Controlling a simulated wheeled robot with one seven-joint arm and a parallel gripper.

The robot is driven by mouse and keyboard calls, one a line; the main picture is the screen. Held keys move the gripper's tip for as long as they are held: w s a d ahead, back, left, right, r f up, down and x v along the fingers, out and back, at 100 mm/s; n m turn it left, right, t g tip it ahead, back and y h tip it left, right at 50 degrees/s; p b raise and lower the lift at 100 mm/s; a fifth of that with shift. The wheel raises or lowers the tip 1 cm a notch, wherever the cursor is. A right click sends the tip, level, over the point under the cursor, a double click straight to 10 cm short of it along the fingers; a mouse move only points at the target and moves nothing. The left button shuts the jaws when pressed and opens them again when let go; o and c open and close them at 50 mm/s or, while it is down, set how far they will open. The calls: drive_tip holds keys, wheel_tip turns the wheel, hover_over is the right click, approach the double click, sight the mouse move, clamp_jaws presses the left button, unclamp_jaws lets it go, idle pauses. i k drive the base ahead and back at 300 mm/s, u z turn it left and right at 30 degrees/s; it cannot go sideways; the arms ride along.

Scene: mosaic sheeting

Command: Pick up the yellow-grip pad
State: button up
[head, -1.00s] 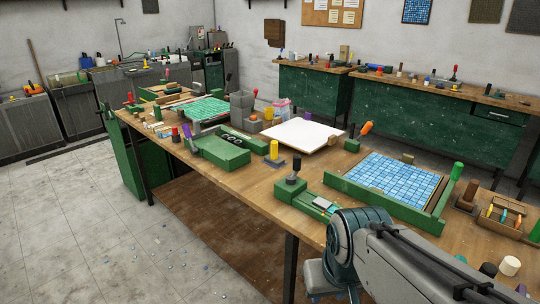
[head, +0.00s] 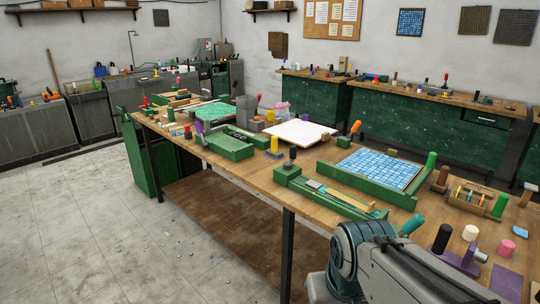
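The yellow-grip pad (head: 274,146) stands upright on the long wooden bench, a yellow cylinder grip on a flat grey base. It sits just right of the green open tray (head: 229,152) and left of a green block with a dark-handled tool (head: 291,158). My arm reaches in from the lower right of the head view, in front of the bench. My gripper is not in view, so its state does not show.
A white board (head: 300,132) lies behind the pad, with an orange-handled tool (head: 354,130) to its right. A green frame with blue mosaic (head: 376,168) lies further right. A purple-based tool (head: 458,258) and several cylinders stand at the near right.

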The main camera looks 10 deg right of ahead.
sight(273, 152)
drive_tip(key=u, duration=0.7)
drive_tip(key=i, duration=1.1)
drive_tip(key=u, duration=0.6)
drive_tip(key=i, duration=1.4)
drive_tip(key=z, duration=1.05)
drive_tip(key=i, duration=0.8)
drive_tip(key=z, duration=1.1)
drive_tip(key=i, duration=0.3)
drive_tip(key=z, duration=0.3)
